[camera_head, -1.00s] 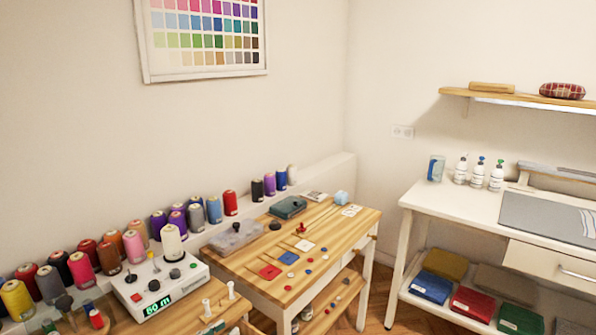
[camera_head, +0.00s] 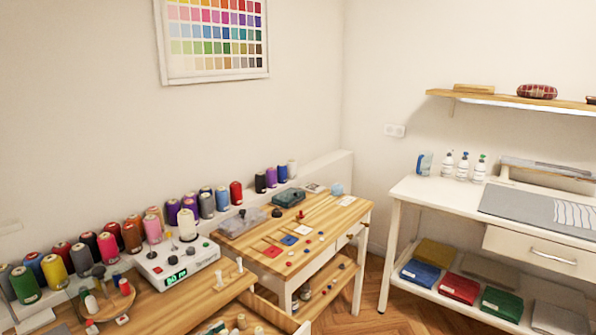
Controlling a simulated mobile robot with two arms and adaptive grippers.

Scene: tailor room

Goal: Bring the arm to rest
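Neither of my arms nor grippers shows in the head view. The wooden work table (camera_head: 255,240) stands left of centre against the wall, with small red and blue pieces, a grey-lidded clear box (camera_head: 243,221) and a dark green box (camera_head: 288,197) on it. In front of it at the left is a wooden bench (camera_head: 180,309) with a white machine with a green display (camera_head: 177,262).
Many thread spools line the left wall, such as a yellow one (camera_head: 54,272). An open drawer (camera_head: 285,317) with spools shows at the bottom. A white table (camera_head: 440,195) stands at the right, with bottles on it and folded cloths below. Bare wooden floor (camera_head: 377,277) lies between the tables.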

